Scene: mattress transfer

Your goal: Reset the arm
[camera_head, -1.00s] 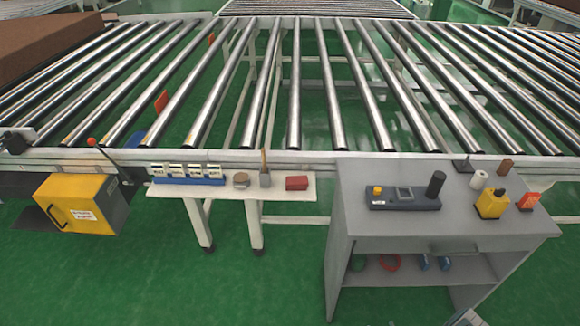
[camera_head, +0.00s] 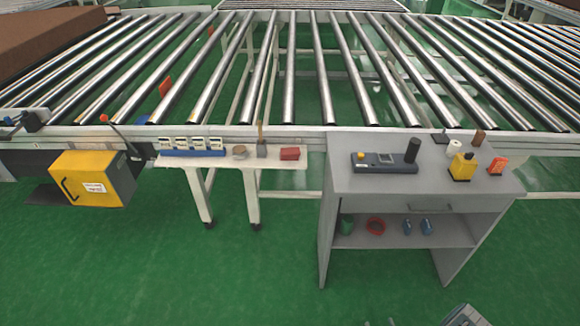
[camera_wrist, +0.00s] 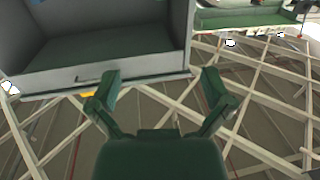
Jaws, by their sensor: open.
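My gripper (camera_wrist: 158,88) shows in the wrist view with its two green fingers spread apart and nothing between them. A grey box-like body with a handle (camera_wrist: 88,78), which looks like the cabinet, is beyond the fingers at the upper left.
A roller conveyor (camera_head: 290,132) spans the back. A grey cabinet (camera_head: 345,182) with tools on top stands at the right, beside a small white table (camera_head: 285,163). A yellow box (camera_head: 88,180) hangs at the left. Green floor (camera_head: 170,270) in front is clear.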

